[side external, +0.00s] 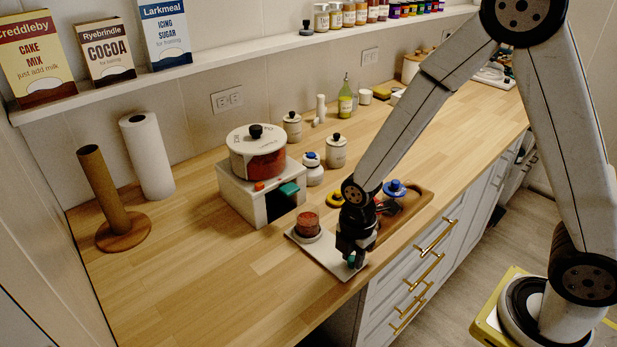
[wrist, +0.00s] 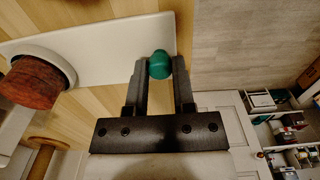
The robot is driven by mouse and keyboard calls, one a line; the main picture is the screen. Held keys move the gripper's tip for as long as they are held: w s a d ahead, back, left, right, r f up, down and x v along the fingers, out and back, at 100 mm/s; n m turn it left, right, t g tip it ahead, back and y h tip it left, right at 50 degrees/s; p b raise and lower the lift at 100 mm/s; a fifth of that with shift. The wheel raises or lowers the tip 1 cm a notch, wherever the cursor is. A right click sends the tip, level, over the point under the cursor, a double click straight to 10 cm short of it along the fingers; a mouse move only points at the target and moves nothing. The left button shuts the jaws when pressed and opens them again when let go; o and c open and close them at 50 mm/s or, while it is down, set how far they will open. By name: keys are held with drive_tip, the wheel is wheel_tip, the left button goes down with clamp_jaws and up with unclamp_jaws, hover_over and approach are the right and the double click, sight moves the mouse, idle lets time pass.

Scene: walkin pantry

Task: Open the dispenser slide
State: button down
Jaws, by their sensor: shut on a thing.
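A white dispenser box (side external: 250,198) stands on the wooden counter. A round drum with a white lid and black knob (side external: 257,150) sits on top, with red contents. A teal tab (side external: 289,189) and an orange piece show on its front, beside a dark opening. A flat white plate (side external: 318,256) lies in front of it, bearing a red cylinder in a white ring (side external: 307,226). My gripper (side external: 355,262) is at the plate's right end. In the wrist view its fingers (wrist: 160,72) are shut on a teal knob (wrist: 159,64) at the end of the white plate (wrist: 110,50).
A wooden tray (side external: 412,205) with a blue-knobbed lid (side external: 395,188) lies just behind my gripper. White jars (side external: 337,150) stand behind the plate. A paper roll (side external: 147,158) and a brown post (side external: 103,190) stand at left, with bare counter in front.

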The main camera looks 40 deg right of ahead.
drive_tip(key=shift+s, duration=0.35)
drive_tip(key=shift+c, duration=2.2)
unclamp_jaws()
drive_tip(key=shift+w, duration=0.1)
drive_tip(key=shift+r, duration=3.9)
